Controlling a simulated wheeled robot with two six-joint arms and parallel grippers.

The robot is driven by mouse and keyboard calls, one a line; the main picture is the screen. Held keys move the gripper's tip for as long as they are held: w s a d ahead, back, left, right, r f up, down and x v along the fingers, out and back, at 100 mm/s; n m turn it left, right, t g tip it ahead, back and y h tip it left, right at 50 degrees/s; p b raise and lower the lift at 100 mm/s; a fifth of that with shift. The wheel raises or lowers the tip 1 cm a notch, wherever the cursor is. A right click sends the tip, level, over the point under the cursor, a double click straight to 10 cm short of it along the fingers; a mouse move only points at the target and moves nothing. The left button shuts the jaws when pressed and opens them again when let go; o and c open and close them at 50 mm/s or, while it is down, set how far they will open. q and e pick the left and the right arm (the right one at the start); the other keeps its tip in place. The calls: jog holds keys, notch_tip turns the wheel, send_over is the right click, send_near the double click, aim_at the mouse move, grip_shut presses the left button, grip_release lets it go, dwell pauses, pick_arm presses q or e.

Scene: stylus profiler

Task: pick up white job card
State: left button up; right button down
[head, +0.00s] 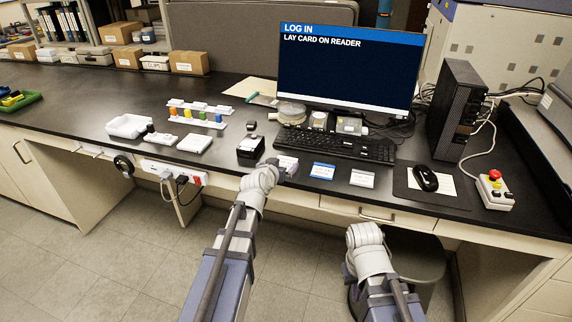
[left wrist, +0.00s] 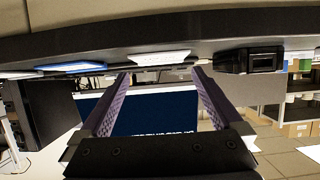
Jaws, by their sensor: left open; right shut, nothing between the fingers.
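A white card (head: 288,162) with small print lies near the front edge of the black bench, left of a blue-and-white card (head: 322,171) and another white card (head: 362,178). My left gripper (head: 281,168) is at the nearest white card and partly covers it. In the left wrist view my left gripper (left wrist: 160,75) is open, and the white card (left wrist: 160,58) shows between and just beyond its fingertips, with nothing held. Contact cannot be told. The blue-and-white card (left wrist: 70,66) is to the left there. My right arm is low in front of the bench; its gripper is not visible.
A black box (head: 250,147) stands just left of the card; it also shows in the left wrist view (left wrist: 250,60). A keyboard (head: 335,147) and monitor (head: 350,55) stand behind. A mouse (head: 425,178) and red-button box (head: 494,188) are right.

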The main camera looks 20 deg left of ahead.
aim_at(287, 158)
pick_arm(q)
jog(key=b+x, duration=0.1)
jog(key=x, duration=0.4)
jog(key=shift+w+r, duration=0.1)
jog(key=shift+w, duration=0.05)
jog(key=shift+r, duration=0.1)
jog(key=c, duration=0.9)
jog(key=shift+r, duration=0.1)
jog(key=shift+c, duration=0.2)
notch_tip(287, 158, up, 10)
jog(key=p, duration=0.9)
jog(key=shift+p, duration=0.4)
